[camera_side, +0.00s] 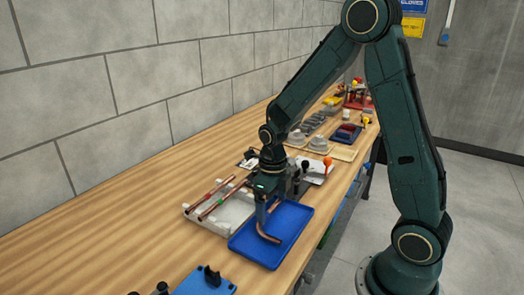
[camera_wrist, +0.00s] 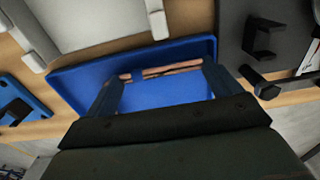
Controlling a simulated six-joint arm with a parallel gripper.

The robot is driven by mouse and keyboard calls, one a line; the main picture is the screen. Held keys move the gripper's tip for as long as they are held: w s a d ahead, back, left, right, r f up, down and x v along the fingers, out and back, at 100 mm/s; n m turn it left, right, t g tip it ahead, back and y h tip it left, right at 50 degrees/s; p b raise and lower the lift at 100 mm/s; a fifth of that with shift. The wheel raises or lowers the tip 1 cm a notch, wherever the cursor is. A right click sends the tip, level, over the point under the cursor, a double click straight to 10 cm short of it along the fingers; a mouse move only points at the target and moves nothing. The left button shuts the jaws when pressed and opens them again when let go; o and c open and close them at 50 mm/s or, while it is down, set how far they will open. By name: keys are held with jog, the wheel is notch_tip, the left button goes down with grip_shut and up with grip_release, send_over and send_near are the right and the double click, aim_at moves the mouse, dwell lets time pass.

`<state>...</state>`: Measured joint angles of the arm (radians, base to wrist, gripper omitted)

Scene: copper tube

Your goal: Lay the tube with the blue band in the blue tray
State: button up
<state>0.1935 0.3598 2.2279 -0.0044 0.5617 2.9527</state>
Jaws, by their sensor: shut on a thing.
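The blue tray (camera_side: 290,222) lies on the bench; it also fills the middle of the wrist view (camera_wrist: 75,82). My gripper (camera_side: 264,212) is over the tray, pointing down, and is shut on a copper tube (camera_side: 267,237). In the wrist view the tube (camera_wrist: 170,70) shows between the fingers of my gripper (camera_wrist: 162,80), with a dark bluish band (camera_wrist: 137,75) near its left part. In the side view the tube looks bent and lies low over the tray; I cannot tell whether it touches the floor. The band is not clear there.
A pale rack (camera_side: 235,212) left of the tray holds two copper tubes, one with a red band (camera_side: 219,181) and one with a green band (camera_side: 221,201). Dark fixtures (camera_side: 300,180) stand behind the tray. A blue plate (camera_side: 205,283) lies in front.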

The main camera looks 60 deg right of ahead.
aim_at(272, 208)
jog(key=shift+f, duration=0.2)
jog(key=o, duration=0.8)
jog(key=shift+r, duration=0.15)
notch_tip(272, 208, up, 14)
jog(key=shift+f, duration=0.2)
dwell(0.5)
